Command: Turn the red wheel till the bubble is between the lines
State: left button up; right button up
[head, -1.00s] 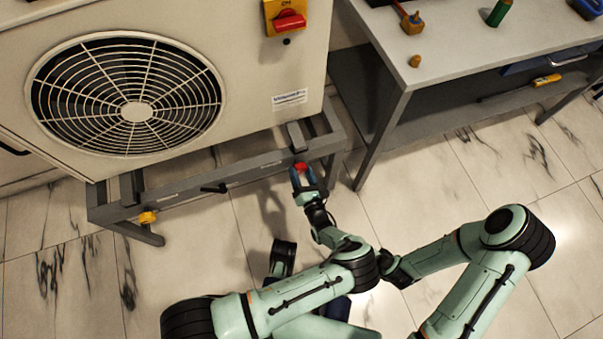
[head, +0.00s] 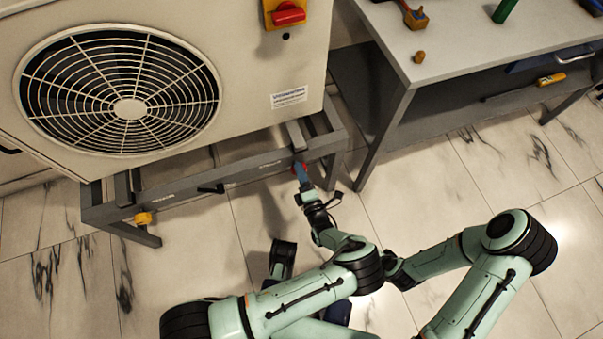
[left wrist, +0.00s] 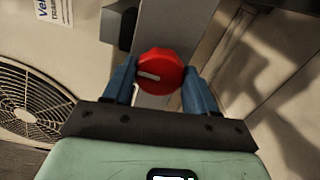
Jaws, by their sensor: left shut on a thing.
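The red wheel (head: 299,167) sits on the front rail of the grey frame, near its right end. In the left wrist view the red wheel (left wrist: 160,72) shows a white mark pointing left and slightly up. My left gripper (head: 301,174) is at the wheel. Its blue fingers (left wrist: 160,82) lie on either side of the wheel and are shut on it. No bubble or lines can be made out in either view. My right arm comes in from the lower right, but its fingers do not show.
The grey frame (head: 180,192) carries a fan unit (head: 245,75). A red switch (head: 288,14) is on the unit. A grey bench (head: 470,50) stands at right. Tiled floor in front is open.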

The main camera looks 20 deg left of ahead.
pick_arm(q)
jog(key=shift+m, duration=0.7)
pick_arm(e)
jog(key=shift+s+d+f, duration=0.1)
jog(key=shift+s+f, duration=0.15)
jog(key=shift+s, duration=0.05)
pick_arm(q)
jog(key=shift+a, duration=0.1)
pick_arm(e)
jog(key=shift+s, duration=0.1)
pick_arm(q)
jog(key=o, duration=1.1)
jog(key=shift+c, duration=0.2)
jog(key=shift+s, duration=0.15)
